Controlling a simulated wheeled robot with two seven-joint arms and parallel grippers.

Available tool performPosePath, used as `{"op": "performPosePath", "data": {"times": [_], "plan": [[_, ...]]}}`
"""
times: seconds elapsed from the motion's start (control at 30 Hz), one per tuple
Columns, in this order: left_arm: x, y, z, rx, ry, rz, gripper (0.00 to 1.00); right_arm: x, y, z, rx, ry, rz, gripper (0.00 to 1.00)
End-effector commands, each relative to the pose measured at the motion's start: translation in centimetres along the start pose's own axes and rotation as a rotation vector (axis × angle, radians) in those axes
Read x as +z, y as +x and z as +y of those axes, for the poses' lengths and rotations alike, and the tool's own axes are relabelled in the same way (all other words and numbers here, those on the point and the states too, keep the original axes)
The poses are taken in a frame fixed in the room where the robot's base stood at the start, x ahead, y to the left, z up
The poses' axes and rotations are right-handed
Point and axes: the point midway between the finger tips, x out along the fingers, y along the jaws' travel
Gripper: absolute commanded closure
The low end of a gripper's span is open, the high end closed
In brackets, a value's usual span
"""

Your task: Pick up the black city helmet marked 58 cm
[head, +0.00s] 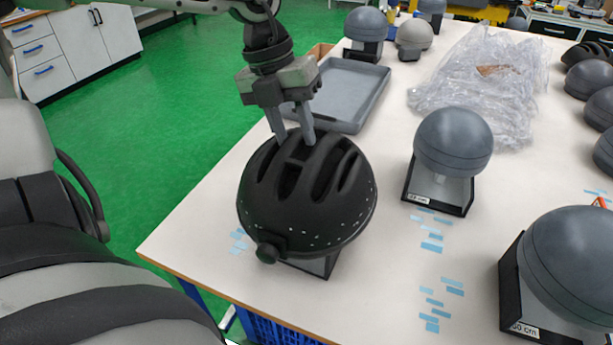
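A black helmet (310,205) with long vents and a row of small pale dots sits over a black stand (318,266) near the table's left edge. Its size mark does not show. My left gripper (295,138) points down from above. Its two fingers are apart, with the tips at the vents on top of the helmet. I cannot tell whether they press on a rib between the vents. My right gripper is not in view.
The white table (365,300) holds grey headforms on black stands, one just right of the helmet (453,142) and one at front right (570,262). A grey tray (345,92) and clear plastic wrap (485,85) lie behind. Blue tape strips mark the tabletop.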

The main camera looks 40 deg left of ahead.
Motion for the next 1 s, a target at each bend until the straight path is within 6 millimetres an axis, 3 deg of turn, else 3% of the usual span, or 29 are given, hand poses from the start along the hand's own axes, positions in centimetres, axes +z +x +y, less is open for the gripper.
{"op": "performPosePath", "data": {"times": [0.07,0.17,0.67,0.87,1.0], "plan": [[0.0,0.0,0.0,0.0,0.0,0.0,0.72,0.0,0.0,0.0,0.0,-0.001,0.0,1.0],[0.0,0.0,0.0,0.0,0.0,0.0,1.0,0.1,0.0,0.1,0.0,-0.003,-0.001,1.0],[0.1,-0.9,-0.3,-0.002,0.001,-0.006,1.0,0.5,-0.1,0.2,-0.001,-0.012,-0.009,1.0],[0.1,-3.6,-1.0,-0.002,0.002,-0.008,1.0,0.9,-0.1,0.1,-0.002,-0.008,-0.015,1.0],[0.2,-6.7,-1.8,-0.001,0.002,-0.01,1.0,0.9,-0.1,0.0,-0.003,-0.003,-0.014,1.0]]}}
